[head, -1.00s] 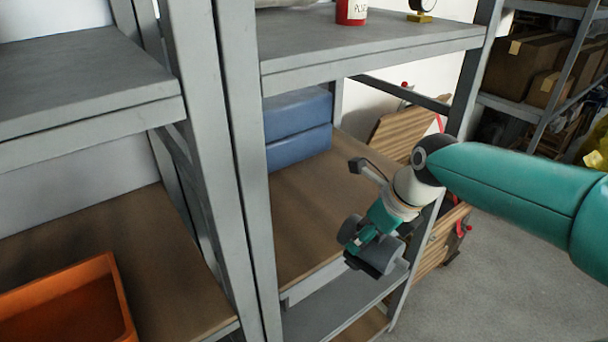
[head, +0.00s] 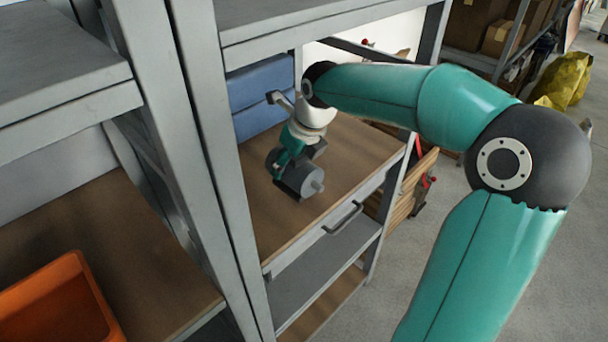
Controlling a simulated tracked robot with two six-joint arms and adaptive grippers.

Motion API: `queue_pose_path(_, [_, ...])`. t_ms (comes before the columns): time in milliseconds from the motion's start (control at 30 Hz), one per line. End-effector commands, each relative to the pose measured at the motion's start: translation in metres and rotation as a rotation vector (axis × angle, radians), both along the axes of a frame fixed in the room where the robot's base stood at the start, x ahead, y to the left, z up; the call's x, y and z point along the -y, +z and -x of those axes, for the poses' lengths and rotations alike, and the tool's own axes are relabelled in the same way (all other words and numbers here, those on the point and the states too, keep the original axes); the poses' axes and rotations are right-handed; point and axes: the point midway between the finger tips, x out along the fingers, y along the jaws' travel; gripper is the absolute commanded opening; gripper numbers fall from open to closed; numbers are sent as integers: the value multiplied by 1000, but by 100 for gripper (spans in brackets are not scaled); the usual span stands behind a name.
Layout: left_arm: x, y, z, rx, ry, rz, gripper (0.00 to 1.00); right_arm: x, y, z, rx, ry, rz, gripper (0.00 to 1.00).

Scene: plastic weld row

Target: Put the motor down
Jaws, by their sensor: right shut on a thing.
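The motor (head: 304,181) is a grey cylinder with a short shaft stub at its right end and dark parts below. My right gripper (head: 287,160) is shut on it, with green fingers around its left part. The gripper and motor are over the brown wooden shelf board (head: 345,160), inside the rack bay. The motor is low over the board; I cannot tell whether it touches. Part of the motor is hidden by the fingers. My left gripper is not in view.
Blue boxes (head: 255,90) stand at the back left of the board. A grey upright (head: 215,150) borders the bay on the left, and a grey shelf (head: 330,18) is above. The board's front and right are bare. An orange bin (head: 62,300) sits lower left.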

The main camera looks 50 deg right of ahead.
Motion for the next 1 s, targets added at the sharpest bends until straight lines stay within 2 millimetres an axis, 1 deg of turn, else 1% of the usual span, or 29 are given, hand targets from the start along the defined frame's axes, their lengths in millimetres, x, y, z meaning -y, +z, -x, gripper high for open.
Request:
queue_pose_path(33, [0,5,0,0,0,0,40,1,4,-13,6,1,1,0])
queue_pose_path(100, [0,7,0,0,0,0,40,3,4,-25,6,1,1,0])
queue_pose_path(200, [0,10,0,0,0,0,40,5,4,-39,7,0,1,0])
queue_pose_path(300, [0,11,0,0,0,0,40,6,4,-47,7,-1,1,0])
queue_pose_path(467, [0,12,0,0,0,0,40,6,4,-53,7,-1,1,0])
queue_pose_path(567, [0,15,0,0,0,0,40,7,4,-62,7,0,1,0])
queue_pose_path(600, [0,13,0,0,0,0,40,7,-4,-60,5,-1,1,0])
queue_pose_path(700, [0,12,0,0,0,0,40,7,-18,-59,4,-1,1,0])
queue_pose_path(800, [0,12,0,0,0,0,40,7,-28,-60,5,-1,1,0])
queue_pose_path(1000, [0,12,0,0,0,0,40,7,-32,-60,8,0,2,0])
